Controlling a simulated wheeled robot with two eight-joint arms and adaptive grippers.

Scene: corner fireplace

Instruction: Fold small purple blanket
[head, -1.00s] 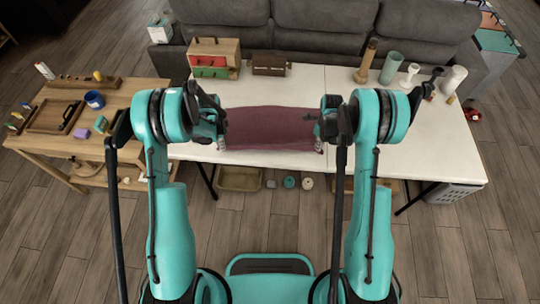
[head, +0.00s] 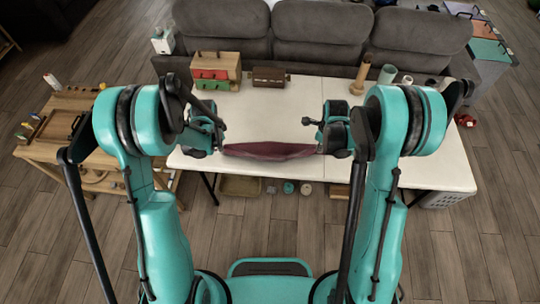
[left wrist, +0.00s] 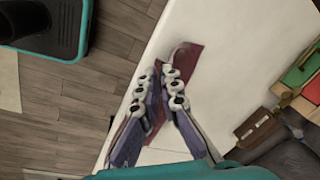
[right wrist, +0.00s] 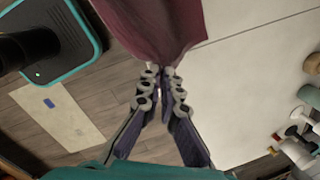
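The purple blanket (head: 270,151) shows in the head view as a narrow strip between my two grippers, near the front edge of the white table. My left gripper (head: 219,140) is at its left end. In the left wrist view its fingers (left wrist: 161,80) are close together with the blanket (left wrist: 187,62) at and between them. My right gripper (head: 322,138) is at the right end. In the right wrist view its fingers (right wrist: 159,76) are nearly together on an edge of the blanket (right wrist: 160,25), which spreads away from them. The blanket's underside and far layers are hidden.
The white table (head: 270,110) is bare behind the blanket. A wooden box with red and green drawers (head: 215,70) and a brown case (head: 269,77) stand at the back left. Upright cylinders (head: 387,75) stand at the back right. A grey sofa (head: 315,35) is behind.

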